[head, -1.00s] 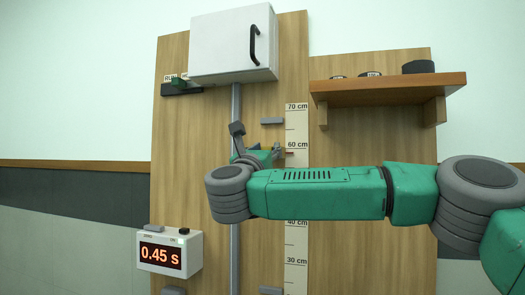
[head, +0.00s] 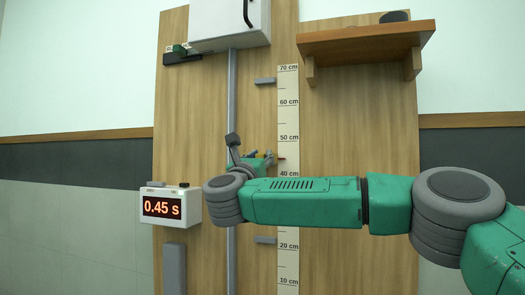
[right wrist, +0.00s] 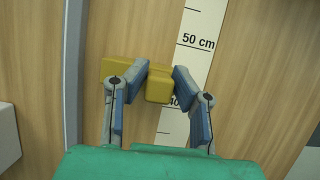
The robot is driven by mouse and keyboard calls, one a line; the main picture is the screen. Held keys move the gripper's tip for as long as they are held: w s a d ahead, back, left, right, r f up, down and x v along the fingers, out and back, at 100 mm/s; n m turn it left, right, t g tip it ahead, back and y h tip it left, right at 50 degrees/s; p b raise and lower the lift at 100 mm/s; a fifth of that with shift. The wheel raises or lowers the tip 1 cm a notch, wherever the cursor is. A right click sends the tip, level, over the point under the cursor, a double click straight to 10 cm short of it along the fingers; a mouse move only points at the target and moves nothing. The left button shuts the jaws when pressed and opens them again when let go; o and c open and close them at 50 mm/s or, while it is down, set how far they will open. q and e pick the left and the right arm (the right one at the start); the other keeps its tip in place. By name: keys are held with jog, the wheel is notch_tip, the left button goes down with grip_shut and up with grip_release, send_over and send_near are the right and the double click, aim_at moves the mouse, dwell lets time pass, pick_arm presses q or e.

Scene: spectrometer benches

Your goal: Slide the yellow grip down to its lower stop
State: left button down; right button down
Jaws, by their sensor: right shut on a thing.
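The yellow grip (right wrist: 158,88) shows in the right wrist view, a small block between the two blue-padded fingers of my right gripper (right wrist: 160,74). The gripper is shut on it. A wider yellow part reaches left towards the grey vertical rail (right wrist: 73,70). In the head view my right gripper (head: 262,157) is beside the rail, with a red pointer (head: 281,158) at the scale between 40 and 50 cm. The grip is mostly hidden there. The lower grey stop (head: 265,240) is well below the gripper; the upper stop (head: 265,81) is above. My left gripper is not in view.
The scale strip (head: 288,210) runs down the wooden board right of the rail. A timer box (head: 170,192) reading 0.45 s is left of the rail. A white cabinet (head: 215,25) is above, and a wooden shelf (head: 365,40) is at upper right.

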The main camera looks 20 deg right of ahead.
notch_tip(320, 180, down, 21)
jog(key=b, duration=1.7)
jog(key=shift+w, duration=0.1)
jog(key=c, duration=1.4)
grip_release()
jog(key=shift+o, duration=0.2)
jog(key=shift+w+f, duration=0.15)
jog(key=shift+w, duration=0.15)
jog(key=v, duration=1.2)
jog(key=shift+s, duration=0.1)
